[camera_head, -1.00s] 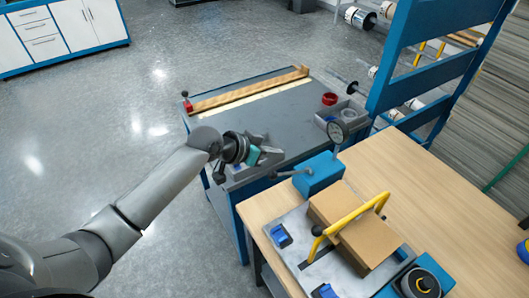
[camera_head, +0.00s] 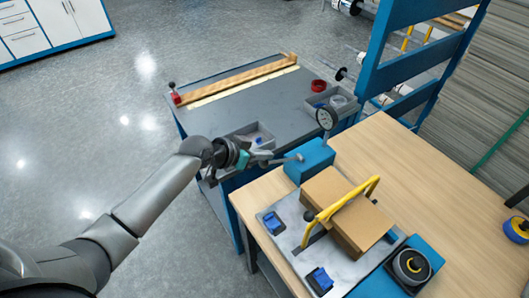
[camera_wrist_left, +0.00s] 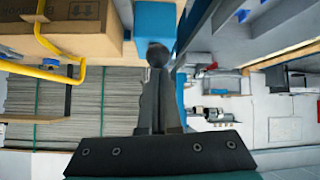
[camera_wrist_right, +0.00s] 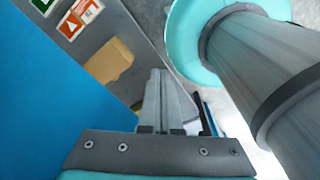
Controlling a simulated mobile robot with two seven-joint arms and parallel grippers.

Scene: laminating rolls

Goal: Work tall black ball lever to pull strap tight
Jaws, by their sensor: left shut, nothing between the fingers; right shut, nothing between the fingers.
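A black ball knob (camera_head: 309,215) shows from above on the grey plate, beside the yellow bar (camera_head: 343,202) that arches over a cardboard box (camera_head: 335,205); its shaft is hidden. A blue block (camera_head: 312,163) with a round dial (camera_head: 326,118) stands behind, with a grey ball-ended rod (camera_head: 298,157) at its left side. My left gripper (camera_head: 276,160) is shut and empty at this rod. In the left wrist view a dark ball (camera_wrist_left: 157,54) sits just beyond its fingertips; contact is unclear. My right gripper (camera_wrist_right: 160,85) is shut and empty, seen only in its wrist view.
Blue clips (camera_head: 273,222) sit on the grey plate (camera_head: 290,242). A tape roll (camera_head: 411,265) stands at the front right of the wooden bench (camera_head: 440,190). A grey-topped cart (camera_head: 250,107) with trays is behind my left arm. A blue panel (camera_wrist_right: 50,110) lies close left of my right gripper.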

